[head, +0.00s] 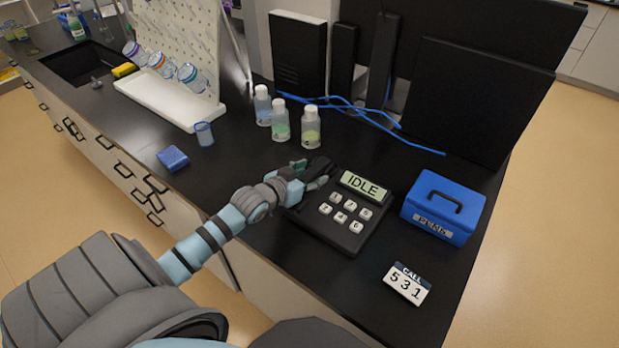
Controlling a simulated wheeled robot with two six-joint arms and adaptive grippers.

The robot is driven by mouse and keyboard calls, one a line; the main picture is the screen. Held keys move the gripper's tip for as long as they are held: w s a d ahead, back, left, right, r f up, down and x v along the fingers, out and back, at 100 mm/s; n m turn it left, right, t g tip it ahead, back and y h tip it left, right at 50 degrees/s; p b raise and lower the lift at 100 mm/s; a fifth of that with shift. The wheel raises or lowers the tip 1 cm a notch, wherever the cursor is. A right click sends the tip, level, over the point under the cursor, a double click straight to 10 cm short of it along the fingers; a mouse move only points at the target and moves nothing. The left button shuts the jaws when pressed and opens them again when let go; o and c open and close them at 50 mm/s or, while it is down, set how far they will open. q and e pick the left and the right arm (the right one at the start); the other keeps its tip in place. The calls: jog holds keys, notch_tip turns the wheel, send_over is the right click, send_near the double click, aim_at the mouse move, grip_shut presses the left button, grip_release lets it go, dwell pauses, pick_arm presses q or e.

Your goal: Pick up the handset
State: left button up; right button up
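A black desk phone (347,240) lies on the dark bench, with a screen (363,186) reading IDLE and several pale keys. Its black handset (318,169) is at the phone's left side, mostly hidden by my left gripper. My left gripper (309,174) is at the handset, with its greenish fingertips on either side of the dark shape. I cannot tell whether the fingers are closed on it or whether it is lifted. My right gripper is not in view.
A blue box (443,207) labelled PENS and a card (407,284) reading CALL 531 are right of the phone. Three capped bottles (281,122) stand behind it. A blue block (173,158) and small cup (204,134) are left. Blue cables (345,105) and black monitors (475,100) are behind.

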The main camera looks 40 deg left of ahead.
pick_arm(q)
grip_shut()
jog(key=shift+r, duration=0.2)
